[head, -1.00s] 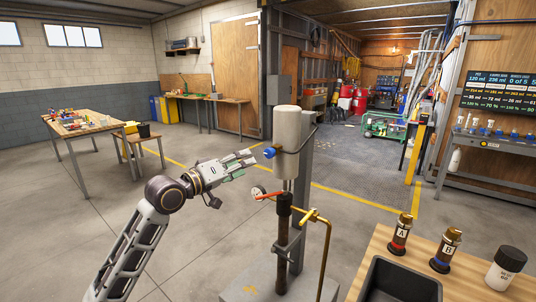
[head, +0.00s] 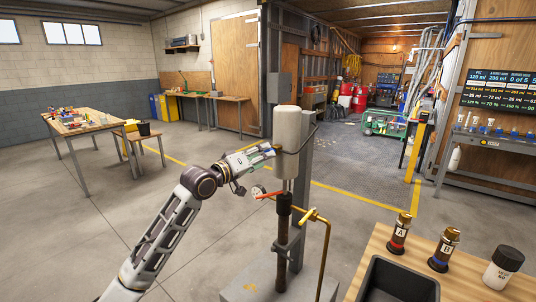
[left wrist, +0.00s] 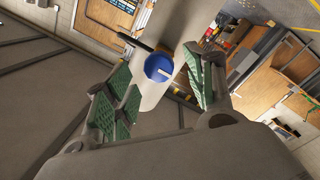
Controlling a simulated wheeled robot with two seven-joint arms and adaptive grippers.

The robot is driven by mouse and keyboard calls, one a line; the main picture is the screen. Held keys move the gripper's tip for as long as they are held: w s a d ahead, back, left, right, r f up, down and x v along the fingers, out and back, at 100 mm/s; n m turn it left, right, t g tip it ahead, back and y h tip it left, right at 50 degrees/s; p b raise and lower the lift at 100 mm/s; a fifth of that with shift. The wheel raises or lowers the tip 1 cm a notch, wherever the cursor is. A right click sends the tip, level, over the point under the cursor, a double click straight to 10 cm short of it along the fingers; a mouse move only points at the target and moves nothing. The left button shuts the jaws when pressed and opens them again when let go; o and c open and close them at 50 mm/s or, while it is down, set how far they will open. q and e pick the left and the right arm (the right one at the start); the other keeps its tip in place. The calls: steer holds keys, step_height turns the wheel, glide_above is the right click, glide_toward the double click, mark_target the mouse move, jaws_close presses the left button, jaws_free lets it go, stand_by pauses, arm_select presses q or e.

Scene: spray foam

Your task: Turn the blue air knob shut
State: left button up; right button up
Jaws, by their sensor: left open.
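The blue air knob (left wrist: 159,68) is a round blue disc with a pale bar across its face, seen in the left wrist view. It sits on the side of the upright white cylinder (head: 287,131). My left gripper (left wrist: 165,75) is open, with a green-padded finger on each side of the knob and a visible gap to each. In the head view my left gripper (head: 266,152) is at the cylinder's left side and hides most of the knob. I cannot tell whether its fingers touch the knob. My right gripper is not in view.
A red lever (head: 271,197), a gauge (head: 258,190) and a brass pipe (head: 327,245) are below the cylinder on the stand. A wooden table (head: 385,240) at the lower right holds a dark tray (head: 362,284), bottles A (head: 398,238) and B (head: 444,252), and a white jar (head: 499,272).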

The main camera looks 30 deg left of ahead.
arm_select(q)
steer(key=w, duration=0.3)
steer(key=shift+w+d, duration=0.25)
steer(key=shift+d, duration=0.1)
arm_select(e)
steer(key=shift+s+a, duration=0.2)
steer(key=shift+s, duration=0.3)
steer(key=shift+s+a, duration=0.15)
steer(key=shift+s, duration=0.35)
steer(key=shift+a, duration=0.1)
arm_select(q)
steer(key=shift+c, duration=0.3)
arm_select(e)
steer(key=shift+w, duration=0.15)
arm_select(q)
steer(key=c, duration=0.7)
steer(key=shift+c, duration=1.5)
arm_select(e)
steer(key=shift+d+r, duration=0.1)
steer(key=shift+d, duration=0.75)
